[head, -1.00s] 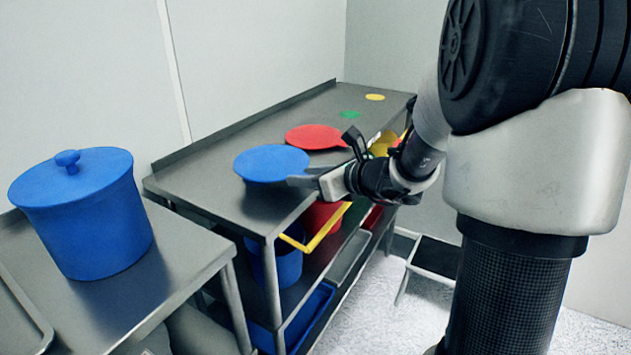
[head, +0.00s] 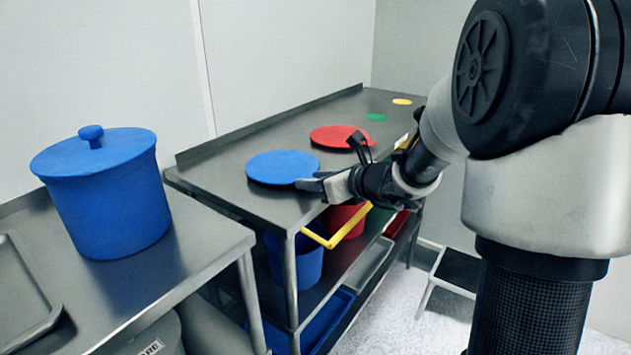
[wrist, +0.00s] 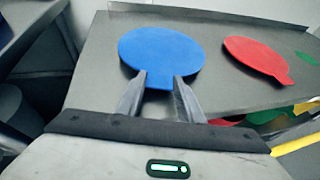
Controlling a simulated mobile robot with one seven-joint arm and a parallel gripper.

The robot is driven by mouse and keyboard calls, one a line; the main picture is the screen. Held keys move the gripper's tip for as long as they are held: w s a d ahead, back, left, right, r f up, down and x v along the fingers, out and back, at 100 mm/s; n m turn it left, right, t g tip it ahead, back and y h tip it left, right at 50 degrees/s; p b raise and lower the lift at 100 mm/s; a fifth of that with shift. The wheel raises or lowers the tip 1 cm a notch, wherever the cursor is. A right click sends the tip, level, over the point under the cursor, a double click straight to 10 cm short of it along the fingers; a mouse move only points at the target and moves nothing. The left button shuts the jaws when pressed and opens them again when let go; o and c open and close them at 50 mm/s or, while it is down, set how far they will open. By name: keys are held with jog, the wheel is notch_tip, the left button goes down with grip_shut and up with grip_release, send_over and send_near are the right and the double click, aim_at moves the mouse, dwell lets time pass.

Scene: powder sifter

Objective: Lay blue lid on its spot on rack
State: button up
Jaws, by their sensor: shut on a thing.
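The blue lid (head: 282,166) is a flat disc at the near left end of the rack's steel top (head: 235,190). It lies flat, at or very near the surface; I cannot tell whether it fully rests there. My gripper (head: 314,183) reaches in from the right and is shut on the lid's near edge. Any marked spot under the lid is hidden.
A red lid (head: 338,136) with a tab lies just beyond. Green (head: 376,117) and yellow (head: 402,101) round spots are farther along. A blue lidded bin (head: 108,195) stands on the left table. Buckets, including a blue one (head: 297,262), sit on the lower shelf. A low step (head: 455,270) stands on the floor.

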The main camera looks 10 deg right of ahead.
jog(key=shift+f, duration=0.25)
jog(key=o, duration=1.2)
jog(key=shift+c, duration=0.2)
jog(key=p+v, duration=0.1)
jog(key=v, duration=1.6)
jog(key=shift+s+p, duration=0.15)
jog(key=shift+p, duration=0.25)
jog(key=shift+r, duration=0.15)
